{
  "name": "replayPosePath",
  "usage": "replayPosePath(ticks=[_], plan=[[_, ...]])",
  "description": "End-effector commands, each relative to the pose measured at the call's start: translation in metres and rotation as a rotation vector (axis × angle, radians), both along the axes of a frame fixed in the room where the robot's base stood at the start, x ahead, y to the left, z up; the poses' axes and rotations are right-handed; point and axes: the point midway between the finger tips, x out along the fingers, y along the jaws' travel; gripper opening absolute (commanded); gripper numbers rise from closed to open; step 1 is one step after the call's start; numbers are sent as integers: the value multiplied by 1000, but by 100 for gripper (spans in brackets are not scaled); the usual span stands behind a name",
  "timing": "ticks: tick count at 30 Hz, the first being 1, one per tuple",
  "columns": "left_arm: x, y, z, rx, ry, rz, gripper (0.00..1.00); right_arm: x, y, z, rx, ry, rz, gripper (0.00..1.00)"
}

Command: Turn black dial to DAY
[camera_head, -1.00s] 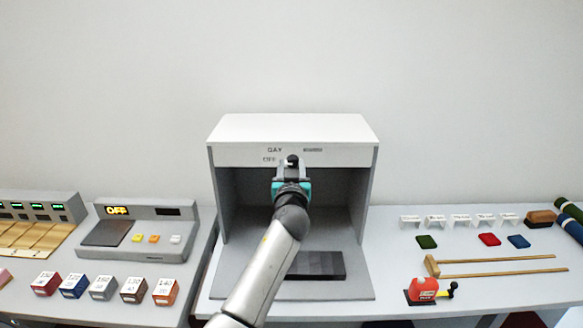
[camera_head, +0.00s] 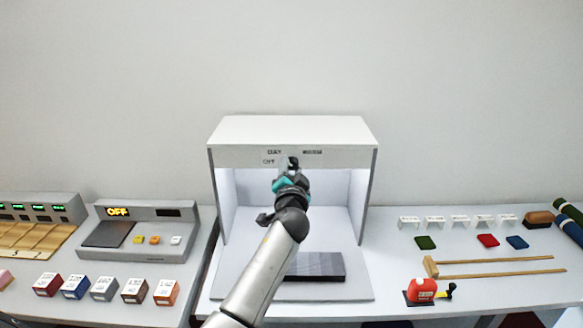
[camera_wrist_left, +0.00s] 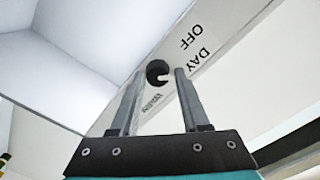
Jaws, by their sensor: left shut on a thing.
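The black dial (camera_head: 293,160) is on the front top panel of the light box (camera_head: 290,130), whose inside is lit. The labels DAY (camera_head: 274,152) and OFF (camera_head: 269,161) are left of the dial, and a third label (camera_head: 312,152) is to its right. My left gripper (camera_head: 292,167) is at the dial, rolled to one side, and shut on it. In the left wrist view the dial (camera_wrist_left: 157,72) shows between the two fingertips, with OFF and DAY beside it. I cannot tell exactly where the dial points. My right gripper is not in view.
A dark grey block (camera_head: 315,266) lies on the box floor. A console reading OFF (camera_head: 117,211) and several coloured cubes stand to the left. Swatches, a wooden fork-shaped tool (camera_head: 500,272) and a red device (camera_head: 422,290) lie to the right.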

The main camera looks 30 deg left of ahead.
Motion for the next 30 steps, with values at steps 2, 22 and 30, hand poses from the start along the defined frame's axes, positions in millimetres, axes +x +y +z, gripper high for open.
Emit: replayPosePath(ticks=[2,22,30], plan=[[0,0,0,51,33,1,0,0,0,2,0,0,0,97],[0,0,-1,231,144,2,0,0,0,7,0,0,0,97],[0,0,-1,230,143,2,0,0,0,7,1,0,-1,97]])
